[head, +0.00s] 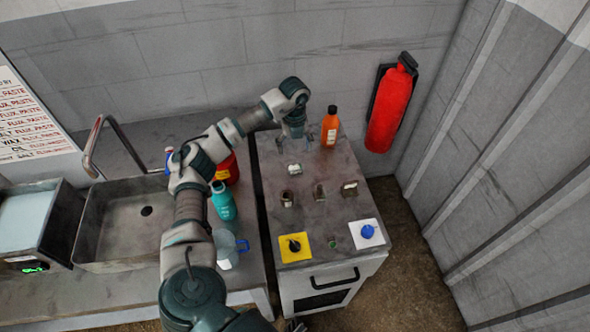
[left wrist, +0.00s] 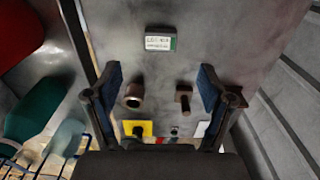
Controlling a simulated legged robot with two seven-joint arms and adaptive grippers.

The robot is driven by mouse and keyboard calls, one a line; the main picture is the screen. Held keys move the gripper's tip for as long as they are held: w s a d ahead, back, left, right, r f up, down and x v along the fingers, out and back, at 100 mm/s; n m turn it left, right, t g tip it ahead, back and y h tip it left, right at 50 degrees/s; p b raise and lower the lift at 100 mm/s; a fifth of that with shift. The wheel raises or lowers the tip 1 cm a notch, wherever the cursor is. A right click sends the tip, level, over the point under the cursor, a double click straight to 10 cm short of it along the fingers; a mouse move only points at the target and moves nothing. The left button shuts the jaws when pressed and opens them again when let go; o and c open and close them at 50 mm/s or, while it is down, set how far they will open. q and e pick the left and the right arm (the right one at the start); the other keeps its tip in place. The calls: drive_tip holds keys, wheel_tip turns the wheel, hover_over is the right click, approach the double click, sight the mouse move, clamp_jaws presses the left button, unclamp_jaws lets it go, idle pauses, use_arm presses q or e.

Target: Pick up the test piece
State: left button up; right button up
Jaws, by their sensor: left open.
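Small pieces stand on the grey cabinet top (head: 262,165); I cannot tell for certain which is the test piece. They are a block with a white label (head: 294,170), a hollow metal cylinder (head: 287,198), a bolt-like piece (head: 319,192) and a brownish block (head: 349,188). In the left wrist view, the labelled block (left wrist: 160,42) lies beyond my fingertips, with the cylinder (left wrist: 133,95) and bolt-like piece (left wrist: 183,95) lower down. My left gripper (head: 294,128) is above the back of the cabinet, open and empty; its spread fingers show in the wrist view (left wrist: 159,72). My right gripper is not visible.
An orange bottle (head: 330,128) stands at the cabinet's back, close to my left gripper. Yellow (head: 294,247) and white (head: 367,233) switch plates are at its front. A teal bottle (head: 223,203), red container (head: 228,170) and sink (head: 120,220) are left. A red extinguisher (head: 391,108) hangs on the wall.

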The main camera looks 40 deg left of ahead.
sight(295, 167)
use_arm(q)
drive_tip(key=f, duration=0.3)
drive_tip(key=shift+d, duration=0.25)
drive_tip(key=f, duration=0.5)
drive_tip(key=shift+s+a+f, duration=0.15)
drive_tip(key=shift+a, duration=0.15)
drive_tip(key=shift+d+f, duration=0.15)
drive_tip(key=shift+f, duration=0.4)
drive_tip(key=shift+d+r, duration=0.1)
drive_tip(key=shift+d, duration=0.1)
drive_tip(key=c, duration=0.3)
drive_tip(key=shift+a, duration=0.15)
drive_tip(key=c, duration=1.2)
